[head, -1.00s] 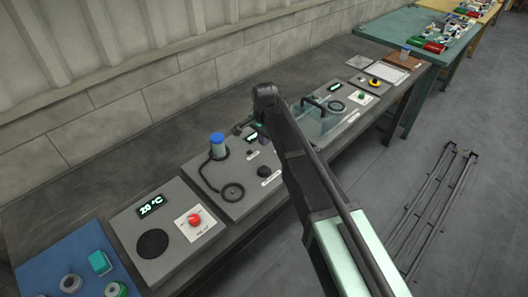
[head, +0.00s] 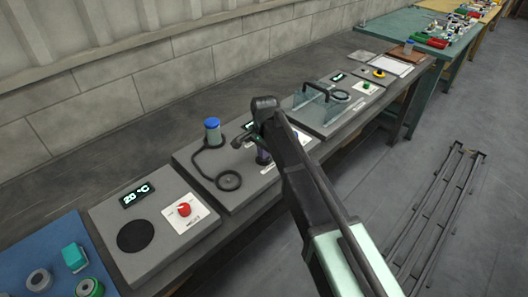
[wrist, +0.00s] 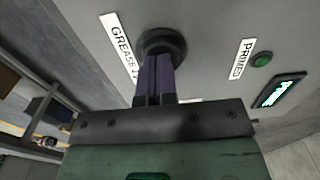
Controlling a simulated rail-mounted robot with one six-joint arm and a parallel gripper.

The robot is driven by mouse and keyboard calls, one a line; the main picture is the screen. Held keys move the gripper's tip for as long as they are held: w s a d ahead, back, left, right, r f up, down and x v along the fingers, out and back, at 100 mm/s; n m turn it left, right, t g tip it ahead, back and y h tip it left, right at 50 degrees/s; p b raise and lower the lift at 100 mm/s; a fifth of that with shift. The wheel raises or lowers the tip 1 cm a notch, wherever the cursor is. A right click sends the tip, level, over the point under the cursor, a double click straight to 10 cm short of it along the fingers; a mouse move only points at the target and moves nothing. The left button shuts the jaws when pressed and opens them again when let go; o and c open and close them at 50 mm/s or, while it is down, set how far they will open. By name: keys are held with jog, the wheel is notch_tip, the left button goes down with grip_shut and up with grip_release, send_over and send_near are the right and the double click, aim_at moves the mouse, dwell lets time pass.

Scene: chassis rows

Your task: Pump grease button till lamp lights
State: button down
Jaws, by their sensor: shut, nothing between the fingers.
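The black round grease button (wrist: 161,41) stands on the grey panel beside a white label reading "GREASE", partly cut off by my fingers. My gripper (wrist: 156,58) is shut and empty, with its purple fingertips at the button's face, in line with it. I cannot tell whether they touch or press it. My gripper also shows in the head view (head: 262,156), low over the grey chassis panel (head: 200,160); the button is hidden there. The green lamp (wrist: 262,60) beside the "PRIMED" label (wrist: 242,59) looks dull, with no clear glow.
A small lit display (wrist: 280,91) sits by the lamp. A blue-capped bottle (head: 213,132) with a hose and black ring (head: 228,180) stands left of my gripper. A red knob (head: 184,209) is on the left panel; a clear handled cover (head: 318,104) is to the right.

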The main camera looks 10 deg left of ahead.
notch_tip(320, 180, down, 2)
jog(key=shift+f+b, duration=0.1)
jog(key=shift+b, duration=1)
jog(key=shift+r, duration=0.3)
notch_tip(320, 180, up, 14)
jog(key=p, duration=1.4)
jog(key=shift+p, duration=0.3)
